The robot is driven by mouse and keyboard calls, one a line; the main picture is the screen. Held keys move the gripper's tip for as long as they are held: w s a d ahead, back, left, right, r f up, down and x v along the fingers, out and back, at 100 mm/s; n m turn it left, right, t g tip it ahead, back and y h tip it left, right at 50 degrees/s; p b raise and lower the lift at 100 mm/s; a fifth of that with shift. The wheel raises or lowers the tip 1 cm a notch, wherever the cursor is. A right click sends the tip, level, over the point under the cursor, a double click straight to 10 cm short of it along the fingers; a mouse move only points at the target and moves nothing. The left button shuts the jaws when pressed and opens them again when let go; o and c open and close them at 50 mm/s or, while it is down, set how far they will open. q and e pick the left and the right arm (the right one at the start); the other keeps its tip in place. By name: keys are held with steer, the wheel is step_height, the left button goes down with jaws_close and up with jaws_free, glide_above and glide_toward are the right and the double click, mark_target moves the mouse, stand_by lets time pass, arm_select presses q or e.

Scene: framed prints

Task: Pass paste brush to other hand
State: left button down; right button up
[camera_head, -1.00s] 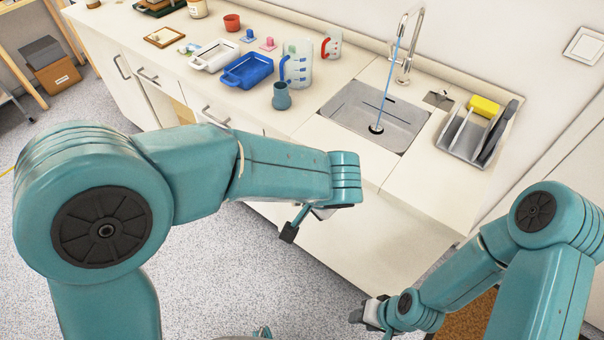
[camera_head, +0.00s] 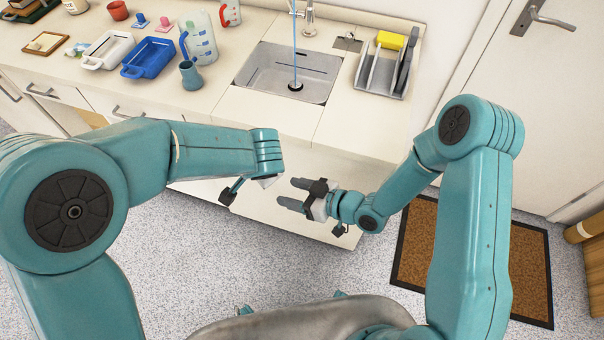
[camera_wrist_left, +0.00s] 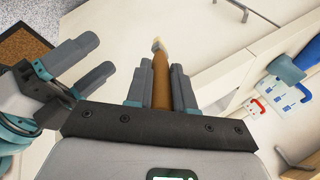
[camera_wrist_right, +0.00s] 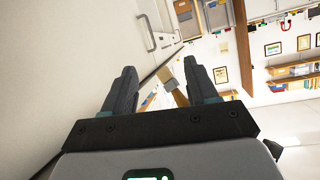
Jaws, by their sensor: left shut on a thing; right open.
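The paste brush (camera_wrist_left: 161,82) has a brown handle and a pale tip; in the left wrist view it stands between the fingers of my left gripper (camera_wrist_left: 159,86), which is shut on it. In the head view the left gripper's fingers and the brush are hidden behind my left wrist. My right gripper (camera_head: 297,194) is open and empty, pointing left toward my left wrist with a gap between. It also shows at the left of the left wrist view (camera_wrist_left: 75,70), apart from the brush. In the right wrist view a brown piece shows between the open fingers (camera_wrist_right: 162,85); I cannot tell what it is.
The counter front is close beyond both grippers. On the counter are a sink (camera_head: 288,72) with running water, a dish rack (camera_head: 384,70) with a yellow sponge (camera_head: 391,40), a blue tray (camera_head: 150,57), a white tray (camera_head: 106,50) and a jug (camera_head: 199,40). A brown doormat (camera_head: 413,245) lies at right.

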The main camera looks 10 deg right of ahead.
step_height(320, 180, up, 6)
steer(key=d+n+g+y, duration=0.2)
steer(key=n+y, duration=0.4)
steer(key=n, duration=0.2)
steer(key=x, duration=1.1)
steer(key=shift+w+a+f, duration=0.1)
steer(key=shift+w+a, duration=0.1)
steer(key=shift+w, duration=0.25)
steer(key=shift+c, duration=0.3)
steer(key=c, duration=0.8)
steer(key=o, duration=0.9)
steer(key=shift+c, duration=0.2)
steer(key=shift+d, duration=0.1)
